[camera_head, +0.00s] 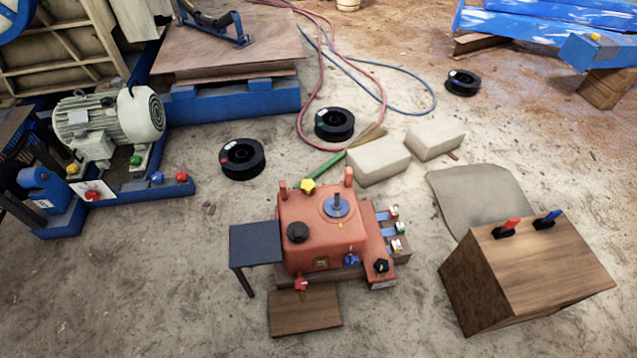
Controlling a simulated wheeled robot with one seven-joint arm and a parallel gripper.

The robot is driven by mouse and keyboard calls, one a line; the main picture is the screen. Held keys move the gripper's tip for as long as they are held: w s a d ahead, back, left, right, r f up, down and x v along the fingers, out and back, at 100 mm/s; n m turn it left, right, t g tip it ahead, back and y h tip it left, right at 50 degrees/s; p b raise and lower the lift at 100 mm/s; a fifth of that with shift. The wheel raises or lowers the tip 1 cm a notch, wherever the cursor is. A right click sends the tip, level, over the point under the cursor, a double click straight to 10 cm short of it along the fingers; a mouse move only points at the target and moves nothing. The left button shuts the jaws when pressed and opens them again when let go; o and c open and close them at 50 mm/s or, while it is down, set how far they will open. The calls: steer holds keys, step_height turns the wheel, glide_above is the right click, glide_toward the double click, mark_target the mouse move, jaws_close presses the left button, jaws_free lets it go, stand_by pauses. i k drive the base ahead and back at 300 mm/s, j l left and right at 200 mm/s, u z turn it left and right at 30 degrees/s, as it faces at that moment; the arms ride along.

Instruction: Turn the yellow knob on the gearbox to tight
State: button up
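The orange-red gearbox (325,232) stands on the concrete floor near the middle of the camera_head view. The yellow knob (308,186) is a small star-shaped knob at the gearbox's far left top edge. It shows whole, but whether it is tight or loose cannot be told from here. A black round cap (298,232), a blue knob (351,260), a black knob (381,265) and a red valve (301,285) are also on the gearbox. My gripper is not in view.
A small dark table (256,245) stands against the gearbox's left side. A wooden box (530,270) with red and blue levers stands at right. An electric motor (105,125) is at left. Black spools (243,158), sacks (378,160) and hoses (375,75) lie behind.

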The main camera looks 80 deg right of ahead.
mark_target(308, 186)
steer(key=i+l+z, duration=0.1)
steer(key=i+z, duration=0.15)
steer(key=z, duration=0.15)
steer(key=i+z, duration=0.25)
steer(key=z, duration=0.2)
steer(key=i+j+z, duration=0.1)
steer(key=i+z, duration=0.15)
steer(key=z, duration=0.15)
steer(key=i+j+z, duration=0.15)
steer(key=z, duration=0.25)
steer(key=i+z, duration=0.1)
steer(key=z, duration=0.3)
